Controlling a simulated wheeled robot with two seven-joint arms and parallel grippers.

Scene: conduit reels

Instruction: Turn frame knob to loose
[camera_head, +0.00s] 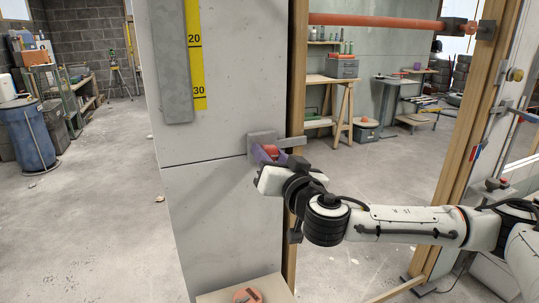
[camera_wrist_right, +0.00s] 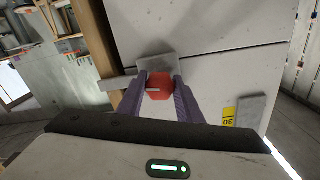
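The red frame knob (camera_head: 270,149) sits on a grey bracket plate (camera_head: 261,137) with a bar across the wooden post, at the wall panel's right edge. In the right wrist view the knob (camera_wrist_right: 160,87) shows face on, with a light mark on it. My right gripper (camera_head: 266,155) reaches in from the right. Its purple fingers (camera_wrist_right: 160,92) lie on both sides of the knob and appear to touch it, with no clear gap. Part of the knob is hidden by the fingers in the head view. My left gripper is not in view.
The grey wall panel (camera_head: 215,222) stands close behind the knob, with a yellow scale (camera_head: 196,62) above. A wooden post (camera_head: 298,70) and an orange conduit (camera_head: 375,21) frame an opening to the right. A small table (camera_head: 213,297) is below.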

